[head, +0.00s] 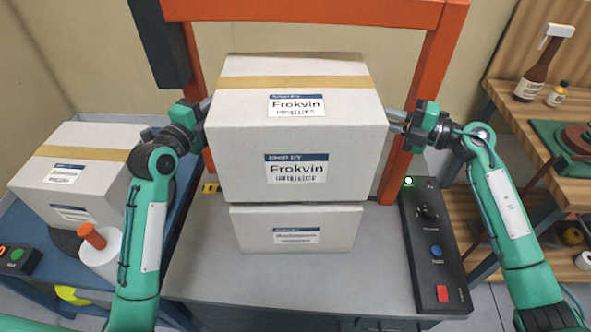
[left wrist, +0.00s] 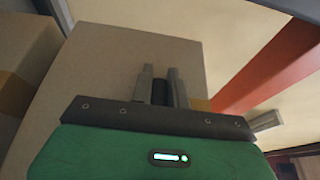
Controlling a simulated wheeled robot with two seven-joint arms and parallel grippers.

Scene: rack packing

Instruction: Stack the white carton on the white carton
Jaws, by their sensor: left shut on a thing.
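A large white carton (head: 297,150) with a tan tape strip and Frokvin labels is held level between my two arms. Directly below it, a second white carton (head: 295,232) stands on the grey table; its top is hidden, so I cannot tell whether the two touch. My left gripper (head: 204,112) is at the upper carton's left side, shut on it; in the left wrist view its fingers (left wrist: 163,88) lie against the carton's face (left wrist: 115,65). My right gripper (head: 402,120) is at the carton's right side; its finger opening is unclear.
Another taped white carton (head: 80,168) sits on a blue table at left, beside a white container with an orange top (head: 95,240). An orange frame (head: 310,10) stands behind. A black control panel (head: 432,245) lies at right. Wooden shelves hold a brown bottle (head: 540,65).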

